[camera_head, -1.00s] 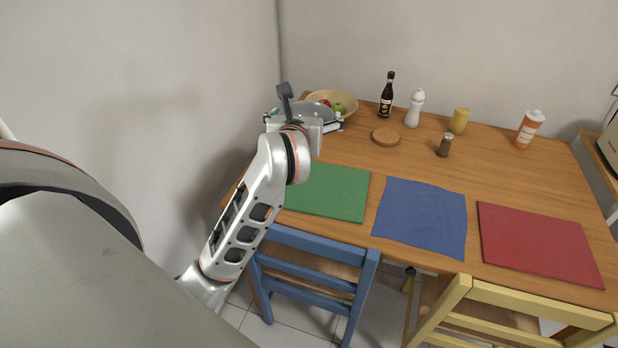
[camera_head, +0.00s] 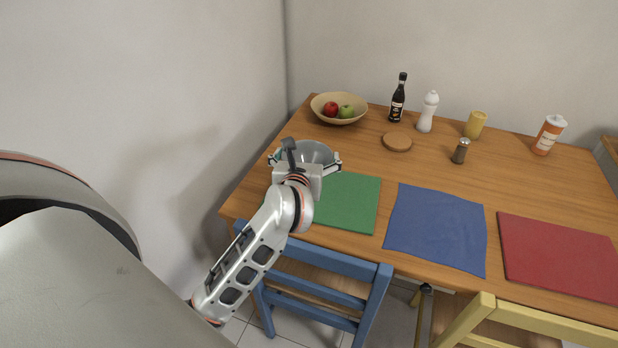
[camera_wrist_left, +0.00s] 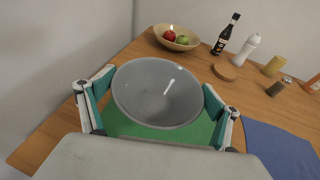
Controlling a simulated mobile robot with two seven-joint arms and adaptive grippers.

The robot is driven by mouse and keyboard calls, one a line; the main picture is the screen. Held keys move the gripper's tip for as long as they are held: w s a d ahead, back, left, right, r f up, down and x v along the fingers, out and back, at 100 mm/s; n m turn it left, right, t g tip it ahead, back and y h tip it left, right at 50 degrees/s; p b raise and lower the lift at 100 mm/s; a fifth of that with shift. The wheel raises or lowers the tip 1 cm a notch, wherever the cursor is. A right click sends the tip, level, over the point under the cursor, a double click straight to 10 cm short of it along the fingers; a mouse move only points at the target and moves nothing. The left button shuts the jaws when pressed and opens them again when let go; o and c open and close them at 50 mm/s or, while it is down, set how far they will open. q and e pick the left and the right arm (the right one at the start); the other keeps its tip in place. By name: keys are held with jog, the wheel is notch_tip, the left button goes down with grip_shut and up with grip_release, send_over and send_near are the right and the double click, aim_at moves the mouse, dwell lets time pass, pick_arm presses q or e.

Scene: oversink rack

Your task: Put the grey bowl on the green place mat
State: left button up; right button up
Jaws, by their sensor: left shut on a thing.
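The grey bowl (camera_head: 314,153) is held upright in my left gripper (camera_head: 305,161), whose fingers sit on its two sides. In the left wrist view the bowl (camera_wrist_left: 157,92) is empty and fills the space between the fingers of the gripper (camera_wrist_left: 155,100). The green place mat (camera_head: 349,202) lies flat at the left end of the table. In the wrist view the mat (camera_wrist_left: 118,123) shows behind and below the bowl. I cannot tell whether the bowl touches the mat. My right gripper is not in view.
On the wooden table (camera_head: 450,183) a fruit bowl (camera_head: 339,109) stands at the back left, near a dark bottle (camera_head: 397,100) and a cork coaster (camera_head: 397,141). A blue mat (camera_head: 437,228) and a red mat (camera_head: 560,256) lie to the right. A blue chair (camera_head: 325,285) stands in front.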

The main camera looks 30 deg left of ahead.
pick_arm(q)
notch_tip(320, 180, down, 6)
jog(key=shift+f+b, duration=0.2)
jog(key=shift+b, duration=0.55)
jog(key=shift+r, duration=0.1)
jog(key=o, duration=0.9)
jog(key=shift+f, duration=0.2)
jog(key=shift+o, duration=0.8)
jog(key=shift+r, duration=0.15)
